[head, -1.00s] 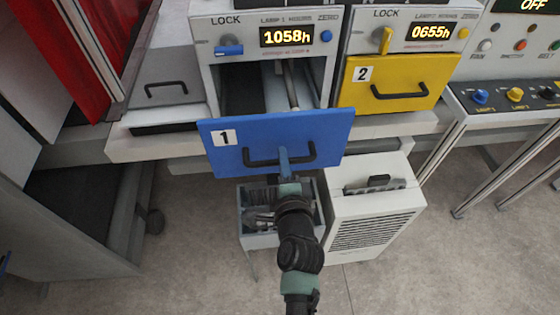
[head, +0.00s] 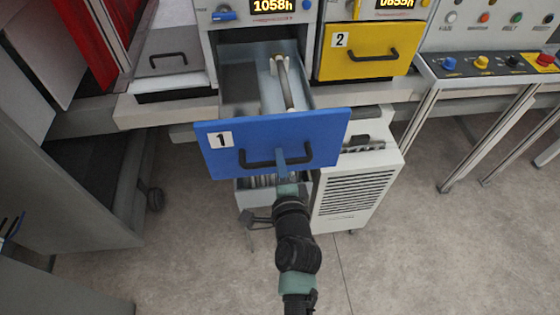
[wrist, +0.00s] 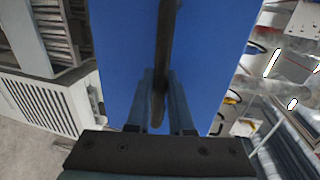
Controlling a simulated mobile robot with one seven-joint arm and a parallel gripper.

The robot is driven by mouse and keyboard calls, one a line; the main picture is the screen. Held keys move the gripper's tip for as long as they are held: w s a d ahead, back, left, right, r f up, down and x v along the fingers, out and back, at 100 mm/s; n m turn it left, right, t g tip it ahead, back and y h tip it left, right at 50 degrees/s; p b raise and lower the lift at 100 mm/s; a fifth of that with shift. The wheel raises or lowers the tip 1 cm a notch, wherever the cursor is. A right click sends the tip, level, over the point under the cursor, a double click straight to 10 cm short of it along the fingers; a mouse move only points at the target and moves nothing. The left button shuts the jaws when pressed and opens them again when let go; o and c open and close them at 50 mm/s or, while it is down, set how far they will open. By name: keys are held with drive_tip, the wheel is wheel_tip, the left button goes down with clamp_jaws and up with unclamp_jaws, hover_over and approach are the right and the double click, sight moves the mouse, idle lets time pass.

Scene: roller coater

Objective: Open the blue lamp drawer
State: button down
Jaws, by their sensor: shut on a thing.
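The blue lamp drawer (head: 226,160), marked 1, is pulled well out of its cabinet. A lamp tube (head: 284,85) shows inside it, over a grey interior. Its black bar handle (head: 252,164) is on the blue front. My gripper (head: 281,162) is shut on the handle, right of its middle. In the wrist view, the fingers (wrist: 158,105) close around the dark handle bar (wrist: 163,60) in front of the blue panel. The blue lock lever (head: 224,15) above the drawer lies roughly horizontal.
The yellow drawer (head: 345,66), marked 2, is shut at the right. A control panel (head: 490,66) is at the far right. Floor (head: 400,260) is clear in front.

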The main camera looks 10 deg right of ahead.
drive_tip(key=c, duration=0.8)
unclamp_jaws()
drive_tip(key=shift+w, duration=0.1)
drive_tip(key=b+v, duration=0.2)
drive_tip(key=v, duration=1.1)
drive_tip(key=shift+b, duration=0.4)
